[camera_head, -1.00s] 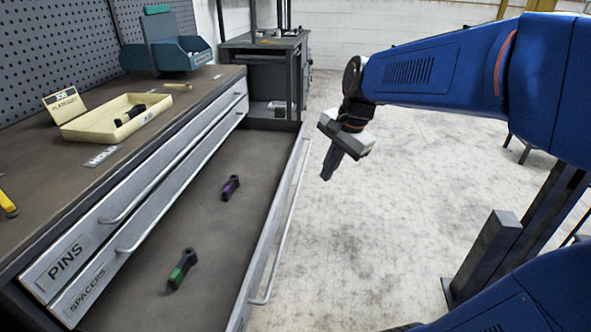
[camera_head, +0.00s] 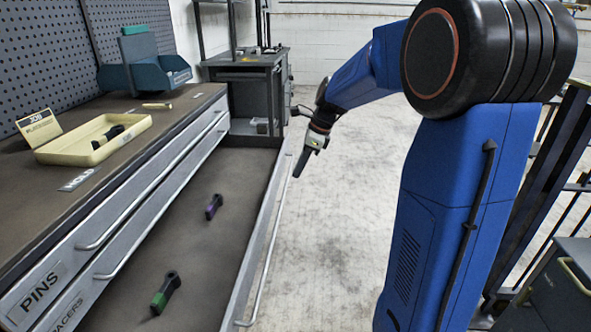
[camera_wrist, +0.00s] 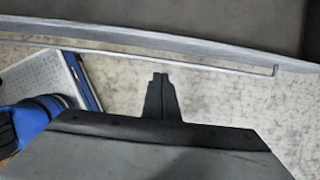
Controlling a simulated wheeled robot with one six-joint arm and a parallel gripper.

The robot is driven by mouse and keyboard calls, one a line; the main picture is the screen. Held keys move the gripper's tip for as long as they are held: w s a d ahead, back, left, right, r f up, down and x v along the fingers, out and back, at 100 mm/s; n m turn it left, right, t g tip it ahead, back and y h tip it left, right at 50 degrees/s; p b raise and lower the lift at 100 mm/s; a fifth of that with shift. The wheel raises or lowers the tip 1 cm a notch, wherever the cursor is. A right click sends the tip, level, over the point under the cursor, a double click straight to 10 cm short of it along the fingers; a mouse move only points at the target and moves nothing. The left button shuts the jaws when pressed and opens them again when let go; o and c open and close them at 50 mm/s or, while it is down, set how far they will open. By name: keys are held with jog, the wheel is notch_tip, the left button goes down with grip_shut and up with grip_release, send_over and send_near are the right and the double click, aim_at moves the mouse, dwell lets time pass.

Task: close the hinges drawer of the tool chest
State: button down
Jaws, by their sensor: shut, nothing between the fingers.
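The open drawer (camera_head: 215,238) is pulled far out below the closed PINS and SPACERS drawers. Its own label is not visible. A purple-and-black tool (camera_head: 214,206) and a green-and-black tool (camera_head: 165,292) lie inside it. Its front panel and bar handle (camera_head: 266,262) run along its right side in the head view. My gripper (camera_head: 300,166) is shut and empty, pointing down just outside the front panel near its far end. In the wrist view my gripper tips (camera_wrist: 160,76) appear just short of the handle bar (camera_wrist: 190,63), seemingly apart from it.
On the chest top sit a cream tray (camera_head: 62,153) with a dark tool, a JOB card (camera_head: 38,126) and a blue-grey bin (camera_head: 150,76). A grey cabinet (camera_head: 250,85) stands behind. Bare concrete floor (camera_head: 345,200) lies right of the drawer.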

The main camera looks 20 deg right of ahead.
jog(key=a+f, duration=0.1)
jog(key=f, duration=0.1)
jog(key=w+a+f, duration=0.1)
jog(key=a+f, duration=0.1)
jog(key=w+a+f, duration=0.1)
jog(key=f, duration=0.2)
jog(key=shift+w+a, duration=0.65)
jog(key=shift+a, duration=0.25)
jog(key=shift+a, duration=0.1)
jog(key=w+a, duration=0.6)
jog(key=a, duration=0.5)
jog(key=w+a, duration=0.7)
jog(key=a, duration=0.4)
jog(key=shift+a, duration=0.2)
jog(key=shift+d, duration=0.15)
